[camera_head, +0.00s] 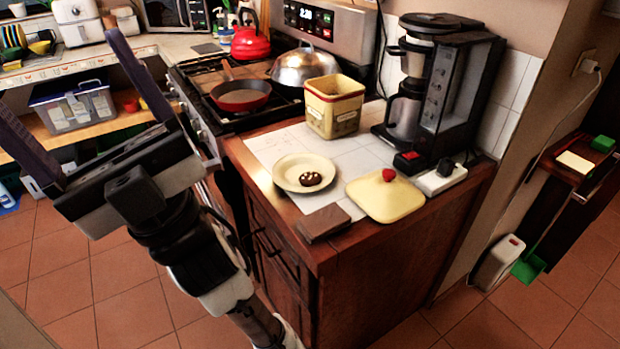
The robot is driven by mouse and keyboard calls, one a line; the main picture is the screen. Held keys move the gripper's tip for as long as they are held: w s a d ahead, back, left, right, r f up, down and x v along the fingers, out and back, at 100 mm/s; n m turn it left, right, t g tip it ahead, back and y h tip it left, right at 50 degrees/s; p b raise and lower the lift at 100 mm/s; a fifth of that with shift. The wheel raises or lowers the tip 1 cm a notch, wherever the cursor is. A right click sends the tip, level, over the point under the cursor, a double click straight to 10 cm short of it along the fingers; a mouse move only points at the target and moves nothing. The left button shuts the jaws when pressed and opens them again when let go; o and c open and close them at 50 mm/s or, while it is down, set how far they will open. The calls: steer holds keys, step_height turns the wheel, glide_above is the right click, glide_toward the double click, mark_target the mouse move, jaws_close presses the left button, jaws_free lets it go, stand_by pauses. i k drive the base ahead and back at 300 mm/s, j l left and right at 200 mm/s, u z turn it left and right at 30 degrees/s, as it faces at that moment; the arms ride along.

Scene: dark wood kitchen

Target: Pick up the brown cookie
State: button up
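The brown cookie (310,179) is small and round with light specks. It lies on a pale cream plate (290,164), towards the plate's front right. The plate stands on the white tiled part of a wooden counter (272,142). My gripper (72,106) is at the left of the picture, raised over the floor and well apart from the cookie. Its two long dark fingers point up and left with a wide gap between them. Nothing shows between the fingers. The cookie is in plain view and nothing hides it.
Beside the plate are a yellow lid with a red knob (384,194), a brown block (323,222), a yellow canister (334,104) and a coffee maker (436,90). A stove with a red pan (240,96) adjoins on the left. The tiled floor (120,290) before the counter looks clear.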

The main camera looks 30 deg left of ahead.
mark_target(309, 178)
steer(key=i+j, duration=0.3)
steer(key=j, duration=0.2)
steer(key=i+j, duration=0.25)
steer(key=j, duration=0.2)
steer(key=i+j+u, duration=0.1)
steer(key=i+j, duration=0.2)
steer(key=j, duration=0.2)
